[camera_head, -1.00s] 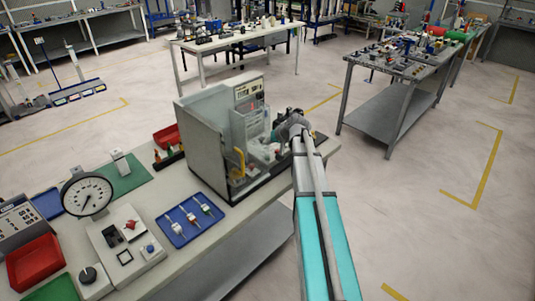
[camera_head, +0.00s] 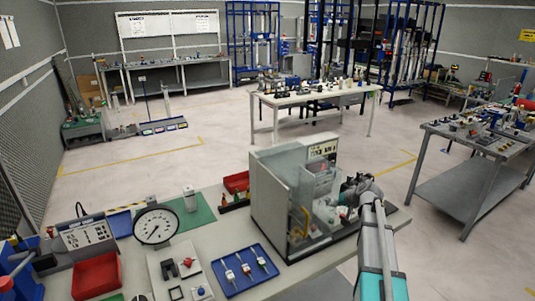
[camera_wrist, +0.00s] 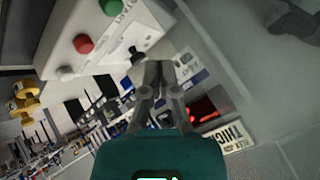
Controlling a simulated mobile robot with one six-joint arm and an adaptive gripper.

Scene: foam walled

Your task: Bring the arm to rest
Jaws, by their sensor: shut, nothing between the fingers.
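My gripper (camera_wrist: 158,85) shows in the wrist view with its two grey fingers together and nothing between them. It is close to a light grey panel with a red button (camera_wrist: 83,44), a green button and a white knob. In the head view my arm reaches up from the bottom right to the grey walled machine (camera_head: 272,207) on the near bench. The end of the arm is at the machine's right side, and the fingertips are hard to make out there.
The near bench (camera_head: 228,240) carries a dial gauge (camera_head: 156,225), a blue tray (camera_head: 245,268) and red bins (camera_head: 95,277). A white table (camera_head: 318,96) and a grey table (camera_head: 463,178) stand farther off. Open floor lies between them.

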